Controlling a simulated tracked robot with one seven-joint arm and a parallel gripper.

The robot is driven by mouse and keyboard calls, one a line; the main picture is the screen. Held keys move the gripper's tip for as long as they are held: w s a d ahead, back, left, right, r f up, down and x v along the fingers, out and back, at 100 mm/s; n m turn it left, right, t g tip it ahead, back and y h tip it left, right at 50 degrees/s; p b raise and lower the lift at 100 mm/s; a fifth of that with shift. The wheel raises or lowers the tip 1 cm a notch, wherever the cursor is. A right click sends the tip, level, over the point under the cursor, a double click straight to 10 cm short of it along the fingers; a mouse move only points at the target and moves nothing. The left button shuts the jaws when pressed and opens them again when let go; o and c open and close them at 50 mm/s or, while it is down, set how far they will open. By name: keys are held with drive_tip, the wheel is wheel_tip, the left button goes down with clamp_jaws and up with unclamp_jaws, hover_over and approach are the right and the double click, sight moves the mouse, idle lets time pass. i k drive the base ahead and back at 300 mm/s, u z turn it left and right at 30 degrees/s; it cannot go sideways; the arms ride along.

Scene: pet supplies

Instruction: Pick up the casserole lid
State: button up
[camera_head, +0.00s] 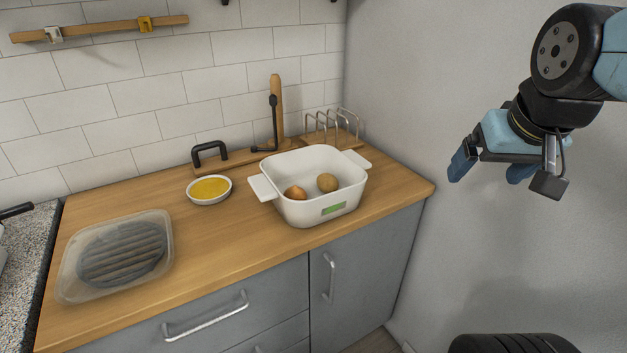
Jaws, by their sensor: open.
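An upright wooden panel (278,97) with a black handle on its left side stands behind the casserole, seen nearly edge-on. It may be the casserole lid, but I cannot tell for sure. The white casserole (325,208) is uncovered on the wooden counter, with two brownish round items inside. My gripper (486,178) is open and empty, with blue fingers, raised in front of the grey wall to the right, well apart from the counter.
On the wooden counter (225,240) are a white dish (209,198) with yellow contents and a clear container (70,262) around a dark ridged item. A black handle (208,150) and wire loops (320,124) rise from the board. The counter's front middle is clear.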

sight(112, 256)
drive_tip(key=z, duration=1.2)
drive_tip(key=i, duration=0.1)
drive_tip(key=u, duration=3.15)
drive_tip(key=k, duration=0.85)
drive_tip(key=u, duration=0.2)
drive_tip(key=i, duration=0.85)
drive_tip(key=z, duration=0.15)
